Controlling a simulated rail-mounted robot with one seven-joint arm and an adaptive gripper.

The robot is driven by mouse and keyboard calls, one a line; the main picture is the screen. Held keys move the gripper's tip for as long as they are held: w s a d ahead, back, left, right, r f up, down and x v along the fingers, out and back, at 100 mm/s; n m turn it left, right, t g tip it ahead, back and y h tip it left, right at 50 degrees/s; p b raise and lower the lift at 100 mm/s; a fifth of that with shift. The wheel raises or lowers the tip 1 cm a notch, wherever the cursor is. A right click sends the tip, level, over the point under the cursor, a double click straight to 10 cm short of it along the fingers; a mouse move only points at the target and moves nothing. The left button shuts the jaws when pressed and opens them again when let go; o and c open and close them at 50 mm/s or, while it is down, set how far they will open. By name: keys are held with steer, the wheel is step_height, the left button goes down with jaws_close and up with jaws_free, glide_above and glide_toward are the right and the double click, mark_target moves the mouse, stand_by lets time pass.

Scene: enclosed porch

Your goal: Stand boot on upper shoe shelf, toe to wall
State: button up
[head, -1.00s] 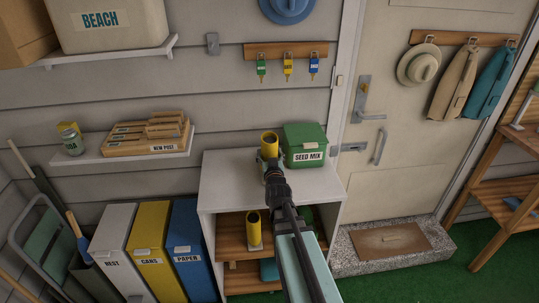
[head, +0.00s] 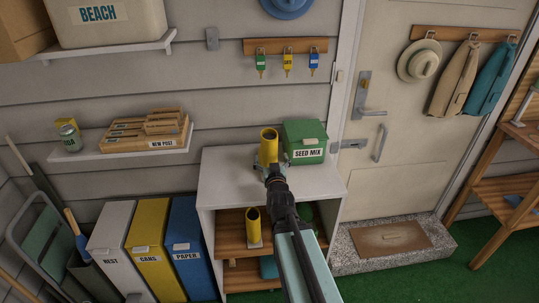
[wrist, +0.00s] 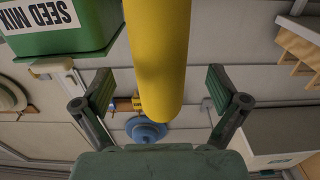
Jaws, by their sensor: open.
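One yellow boot (head: 268,147) stands upright on the white top of the shoe cabinet (head: 222,178), left of the seed box. My gripper (head: 270,168) is open at this boot, on its near side. In the wrist view, the boot's yellow shaft (wrist: 155,60) lies between the two spread fingers (wrist: 160,92), with a gap to each. Its foot and toe are hidden. A second yellow boot (head: 253,226) stands on the wooden upper shelf (head: 232,232) inside the cabinet. My arm hides the right part of that shelf.
A green SEED MIX box (head: 304,143) stands close right of the boot on the cabinet top. Grey, yellow and blue bins (head: 185,250) stand left of the cabinet. A wall shelf (head: 130,153) holds trays and a can. The cabinet top's left part is clear.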

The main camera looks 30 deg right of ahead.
steer(key=shift+s+r+p, duration=0.15)
steer(key=shift+r+p, duration=0.25)
steer(key=shift+p, duration=1.35)
steer(key=p, duration=0.2)
steer(key=s+p, duration=0.1)
steer(key=p, duration=0.2)
steer(key=shift+s+a+f+p, duration=0.1)
steer(key=shift+s+a+p, duration=0.05)
steer(key=shift+a+p, duration=0.15)
steer(key=shift+s+a+f+p, duration=0.15)
steer(key=shift+s+p, duration=0.15)
steer(key=shift+p, duration=0.55)
steer(key=shift+c, duration=0.2)
steer(key=shift+f, duration=0.1)
